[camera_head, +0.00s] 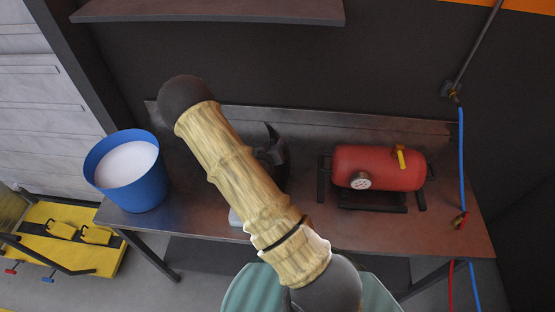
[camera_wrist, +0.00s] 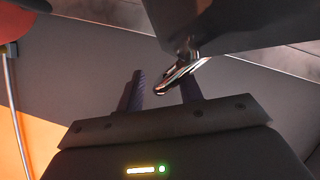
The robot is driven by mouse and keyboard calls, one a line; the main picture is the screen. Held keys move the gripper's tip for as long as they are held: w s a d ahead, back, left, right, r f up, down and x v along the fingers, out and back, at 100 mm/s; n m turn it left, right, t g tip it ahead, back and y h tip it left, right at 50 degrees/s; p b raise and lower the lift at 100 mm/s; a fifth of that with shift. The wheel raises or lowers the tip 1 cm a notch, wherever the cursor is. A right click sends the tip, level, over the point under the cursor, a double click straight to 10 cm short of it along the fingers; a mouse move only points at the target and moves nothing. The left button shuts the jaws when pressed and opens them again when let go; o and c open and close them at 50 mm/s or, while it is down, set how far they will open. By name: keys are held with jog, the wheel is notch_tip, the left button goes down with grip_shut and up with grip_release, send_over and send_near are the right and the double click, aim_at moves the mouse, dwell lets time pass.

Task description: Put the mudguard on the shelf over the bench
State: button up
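My gripper (camera_wrist: 163,85) is open in the wrist view, with its two dark fingers apart. A shiny chrome piece (camera_wrist: 181,74) lies at the right finger and overlaps it. The piece joins a dark panel (camera_wrist: 235,22) at the top right; I cannot tell whether this is the mudguard. In the head view, my arm covers the middle of the bench (camera_head: 300,135). A black curved shape (camera_head: 272,150) shows partly behind it; I cannot tell if it is my gripper or the mudguard. The dark shelf (camera_head: 215,10) is on the wall above the bench, its visible part bare.
A blue bucket (camera_head: 145,187) with white contents stands at the bench's left end. A red tank (camera_head: 378,167) with a gauge stands on the right. Blue and red hoses (camera_head: 461,160) hang at the right end. A yellow lift (camera_head: 70,240) is on the floor, left.

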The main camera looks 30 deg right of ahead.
jog(key=shift+c, duration=0.5)
grip_shut()
dwell(1.1)
